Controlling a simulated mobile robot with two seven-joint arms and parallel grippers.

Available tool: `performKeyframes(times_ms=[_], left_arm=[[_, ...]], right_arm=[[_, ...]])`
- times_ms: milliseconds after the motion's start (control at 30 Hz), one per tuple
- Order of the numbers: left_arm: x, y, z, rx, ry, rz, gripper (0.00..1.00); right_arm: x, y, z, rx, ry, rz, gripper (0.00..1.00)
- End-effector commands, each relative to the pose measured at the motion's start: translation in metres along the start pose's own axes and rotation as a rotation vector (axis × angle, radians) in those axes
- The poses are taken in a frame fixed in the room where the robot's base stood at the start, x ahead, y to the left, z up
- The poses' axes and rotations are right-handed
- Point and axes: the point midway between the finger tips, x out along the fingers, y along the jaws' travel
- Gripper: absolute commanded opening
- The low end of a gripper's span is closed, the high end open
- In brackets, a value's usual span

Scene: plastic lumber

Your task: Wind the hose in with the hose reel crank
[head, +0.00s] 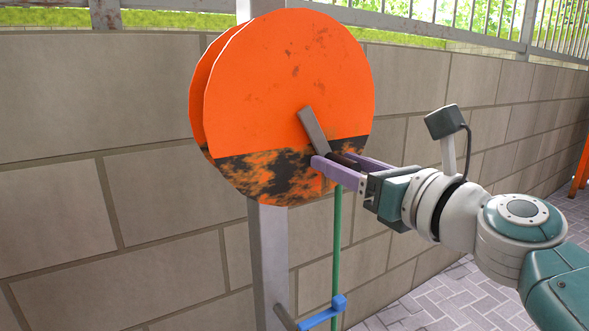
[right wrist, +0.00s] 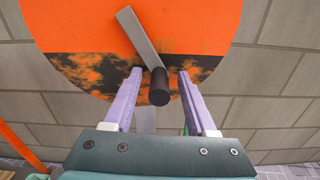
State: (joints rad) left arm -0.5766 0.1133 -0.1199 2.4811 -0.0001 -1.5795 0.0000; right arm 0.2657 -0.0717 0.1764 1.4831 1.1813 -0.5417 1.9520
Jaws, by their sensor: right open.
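The orange hose reel (head: 285,80) is a large double disc on a grey metal post, its lower part covered in black patches. Its grey crank arm (head: 313,128) slants from the disc's middle down to the right. The dark crank handle (right wrist: 159,88) sticks out towards me at the arm's lower end. My right gripper (head: 332,163) is open, with its purple fingers on either side of the handle. In the right wrist view there are gaps between the handle and both fingers. The green hose (head: 337,245) hangs straight down below the reel. My left gripper is not in view.
A blue fitting (head: 338,302) sits around the hose low on the post (head: 268,260). A grey block wall (head: 60,110) stands close behind the reel. Brick paving (head: 430,298) lies at the lower right, and an orange frame (head: 581,170) stands at the far right.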

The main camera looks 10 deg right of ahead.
Motion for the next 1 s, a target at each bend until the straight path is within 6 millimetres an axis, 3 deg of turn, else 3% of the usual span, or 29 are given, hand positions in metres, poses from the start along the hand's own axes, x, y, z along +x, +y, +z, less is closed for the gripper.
performKeyframes(times_ms=[267, 767, 1000], left_arm=[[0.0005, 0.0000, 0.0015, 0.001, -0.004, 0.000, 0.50], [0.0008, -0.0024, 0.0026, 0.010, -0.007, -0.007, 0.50], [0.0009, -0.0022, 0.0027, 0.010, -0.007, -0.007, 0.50]], right_arm=[[0.0018, 0.0002, -0.0001, 0.001, 0.001, 0.000, 0.57], [0.0015, 0.0000, -0.0002, 0.000, 0.001, 0.000, 0.01], [0.0014, -0.0001, -0.0002, 0.000, 0.001, 0.000, 0.00]])
